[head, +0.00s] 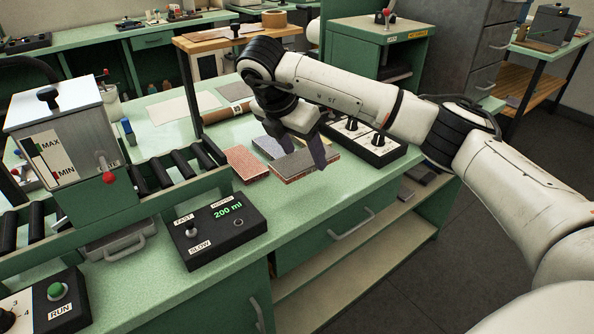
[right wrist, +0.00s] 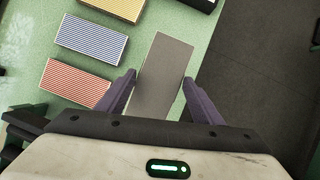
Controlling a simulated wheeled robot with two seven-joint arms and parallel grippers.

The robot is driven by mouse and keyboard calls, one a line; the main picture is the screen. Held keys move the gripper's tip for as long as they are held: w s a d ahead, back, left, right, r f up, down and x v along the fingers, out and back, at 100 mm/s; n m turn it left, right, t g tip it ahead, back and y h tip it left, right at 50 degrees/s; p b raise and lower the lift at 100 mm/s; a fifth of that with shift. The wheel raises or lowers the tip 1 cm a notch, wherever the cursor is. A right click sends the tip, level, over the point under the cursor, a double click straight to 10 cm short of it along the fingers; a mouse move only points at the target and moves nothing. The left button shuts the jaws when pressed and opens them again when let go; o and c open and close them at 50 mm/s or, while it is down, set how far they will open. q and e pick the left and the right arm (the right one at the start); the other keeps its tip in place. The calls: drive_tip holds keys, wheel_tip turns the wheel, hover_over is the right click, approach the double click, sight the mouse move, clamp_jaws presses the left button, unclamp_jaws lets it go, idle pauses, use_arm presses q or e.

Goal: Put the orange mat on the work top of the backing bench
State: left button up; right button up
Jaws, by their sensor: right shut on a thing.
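My right gripper (head: 303,147) is shut on a flat rectangular mat (head: 303,165) over the green bench top. In the head view the mat has a reddish-orange edge. In the right wrist view the held mat (right wrist: 160,75) shows a plain grey-brown upper face between the two purple fingers. I cannot tell whether it touches the bench top. A red-striped mat (right wrist: 76,82), a blue-striped mat (right wrist: 91,41) and a yellow-striped mat (right wrist: 115,6) lie apart from it on the left. I cannot tell which bench is the backing bench. My left gripper is not in view.
A black control box (head: 214,231) reading 200 ml stands on the near bench. A roller conveyor (head: 165,172) and a white MAX/MIN tank (head: 60,135) are at the left. Bare green top (head: 300,208) lies in front.

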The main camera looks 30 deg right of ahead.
wheel_tip(320, 180, down, 6)
drive_tip(key=shift+f+p, duration=0.2)
drive_tip(key=shift+p, duration=0.25)
drive_tip(key=shift+f, duration=0.35)
drive_tip(key=shift+f, duration=0.2)
drive_tip(key=o, duration=1.1)
drive_tip(key=shift+o, duration=0.2)
drive_tip(key=shift+r, duration=0.1)
